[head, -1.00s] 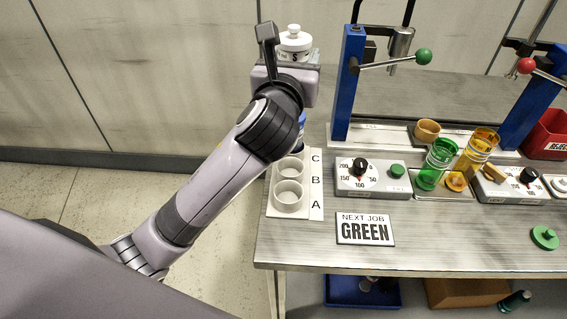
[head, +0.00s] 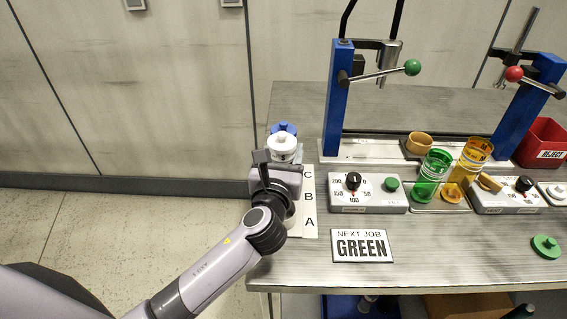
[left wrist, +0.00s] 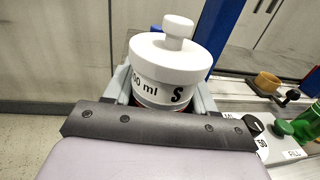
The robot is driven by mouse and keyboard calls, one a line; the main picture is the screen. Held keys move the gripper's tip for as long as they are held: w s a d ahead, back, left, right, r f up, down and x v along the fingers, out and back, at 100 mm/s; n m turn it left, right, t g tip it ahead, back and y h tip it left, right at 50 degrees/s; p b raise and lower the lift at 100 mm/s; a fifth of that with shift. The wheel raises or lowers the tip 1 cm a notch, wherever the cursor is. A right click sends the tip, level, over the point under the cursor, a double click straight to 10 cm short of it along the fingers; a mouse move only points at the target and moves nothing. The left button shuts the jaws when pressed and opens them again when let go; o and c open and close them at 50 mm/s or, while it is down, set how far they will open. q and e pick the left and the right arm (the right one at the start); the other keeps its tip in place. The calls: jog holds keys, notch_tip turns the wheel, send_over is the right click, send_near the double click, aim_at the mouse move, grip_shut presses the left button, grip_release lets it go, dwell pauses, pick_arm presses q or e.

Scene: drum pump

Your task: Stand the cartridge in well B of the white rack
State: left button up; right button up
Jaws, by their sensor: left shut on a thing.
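The cartridge (head: 282,149) has a white cap with a knob. In the left wrist view the cartridge (left wrist: 170,70) is upright between the fingers, with "ml" and "S" printed on its white band. My left gripper (head: 281,163) is shut on it over the white rack (head: 309,222), at the table's left edge. The rack's labels read C, B, A from back to front. My gripper and arm hide the wells, so I cannot tell whether the cartridge's lower end is inside one. My right gripper is not in view.
A blue-capped cartridge (head: 284,129) stands just behind the held one. A dial box (head: 367,194) and a "NEXT JOB GREEN" sign (head: 362,246) are right of the rack. A blue press post (head: 338,98) rises behind. Green (head: 431,176) and amber (head: 470,162) cylinders stand further right.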

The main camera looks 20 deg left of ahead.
pick_arm(q)
jog(key=shift+f, duration=1)
jog(key=shift+f, duration=0.1)
jog(key=shift+f, duration=0.15)
jog(key=o, duration=1.1)
jog(key=shift+o, duration=0.2)
jog(key=shift+r, duration=0.2)
jog(key=s, duration=0.4)
jog(key=s+d, duration=0.1)
jog(key=s, duration=0.7)
jog(key=shift+d+b, duration=0.35)
jog(key=shift+d, duration=0.05)
